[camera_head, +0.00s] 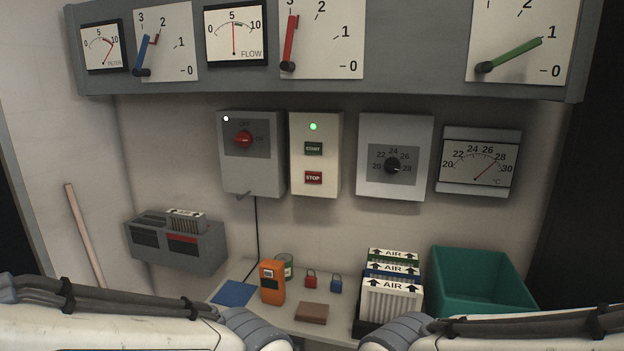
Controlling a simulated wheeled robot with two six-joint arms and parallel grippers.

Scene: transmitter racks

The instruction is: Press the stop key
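The red STOP key (313,178) sits low on a cream control box (331,160) on the back wall. A green START key (313,149) is above it, and a green lamp (313,127) glows at the top of the box. Both my arms come in along the bottom edge, left and right. Their grippers are outside the picture, and nothing is seen touching the STOP key.
A grey switch box (265,178) with a red knob and a thermostat box (420,185) flank the cream box. A gauge panel (420,88) overhangs above. Below, the shelf (245,268) holds an orange meter (271,283), padlocks, AIR filters (392,303) and a green bin (480,302).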

